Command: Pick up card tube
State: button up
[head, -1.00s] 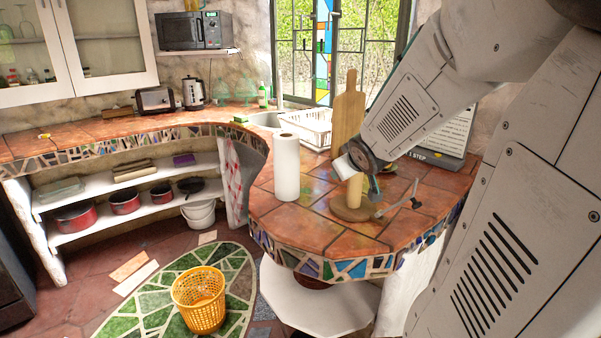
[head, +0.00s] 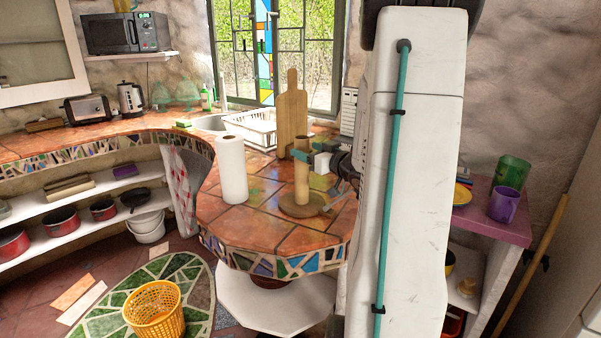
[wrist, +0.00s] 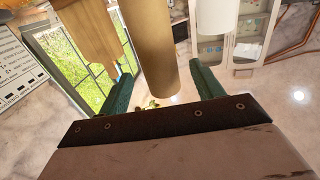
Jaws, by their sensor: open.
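The card tube (head: 302,178) is a plain brown cylinder standing upright on a round wooden base (head: 322,208) on the tiled counter. My gripper (head: 321,172) is open beside the tube's upper part, to its right in the head view. One teal finger shows at the tube's left and one at its lower right. In the wrist view the tube (wrist: 150,48) hangs down from the top edge between the two open fingers of my gripper (wrist: 162,72). I see no finger touching it, and its depth between the fingertips is hard to tell.
A white paper roll (head: 232,170) stands left of the tube. A wooden board (head: 292,112) leans behind it, and a white dish rack (head: 252,128) is at the back. A purple shelf (head: 485,212) with cups is at the right. The front of the counter is clear.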

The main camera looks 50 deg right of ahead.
jog(key=w, duration=0.5)
jog(key=shift+d, duration=0.3)
jog(key=shift+s, duration=0.1)
jog(key=c, duration=1.3)
